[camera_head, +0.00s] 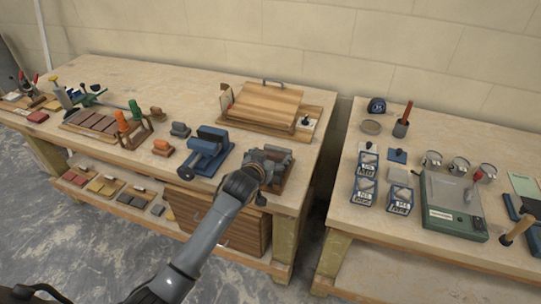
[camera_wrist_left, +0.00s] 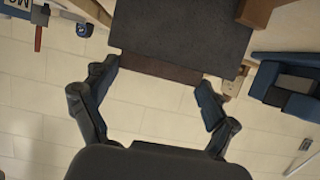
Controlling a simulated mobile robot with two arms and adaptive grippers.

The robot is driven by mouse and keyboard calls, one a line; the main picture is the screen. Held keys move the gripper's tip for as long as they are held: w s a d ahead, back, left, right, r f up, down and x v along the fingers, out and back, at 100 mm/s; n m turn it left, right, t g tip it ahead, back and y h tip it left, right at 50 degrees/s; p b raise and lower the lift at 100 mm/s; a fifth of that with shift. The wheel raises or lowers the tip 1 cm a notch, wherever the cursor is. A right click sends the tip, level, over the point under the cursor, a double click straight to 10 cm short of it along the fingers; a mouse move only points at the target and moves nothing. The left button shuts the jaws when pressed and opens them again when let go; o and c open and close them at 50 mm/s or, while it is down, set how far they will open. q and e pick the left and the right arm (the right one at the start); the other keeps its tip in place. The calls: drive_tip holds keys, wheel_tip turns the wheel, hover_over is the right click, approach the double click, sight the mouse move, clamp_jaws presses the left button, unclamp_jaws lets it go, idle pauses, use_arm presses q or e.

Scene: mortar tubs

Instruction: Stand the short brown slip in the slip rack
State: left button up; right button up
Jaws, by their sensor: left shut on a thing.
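My left gripper (camera_head: 268,165) is at the front right of the left bench, over a low brown wooden piece (camera_head: 287,178) that I cannot surely tell to be the slip rack. In the left wrist view my left gripper (camera_wrist_left: 155,78) has its fingers on either side of a brown strip (camera_wrist_left: 160,68), which looks like the short brown slip. A wide dark slab (camera_wrist_left: 180,35) lies against the strip there. In the head view the gripper hides the held slip. My right gripper is not in view.
A blue vise (camera_head: 206,152) stands left of the gripper. A wooden board (camera_head: 262,104) with a handle lies behind it. A gap separates the left bench from the right bench (camera_head: 340,215), which holds blue boxes (camera_head: 366,165) and a green-grey device (camera_head: 452,205).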

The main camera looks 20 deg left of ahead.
use_arm(q)
drive_tip(key=shift+f+b, duration=0.45)
drive_tip(key=shift+f, duration=0.4)
drive_tip(key=o, duration=1.1)
wheel_tip(320, 180, up, 7)
drive_tip(key=p, duration=0.7)
drive_tip(key=shift+s, duration=0.1)
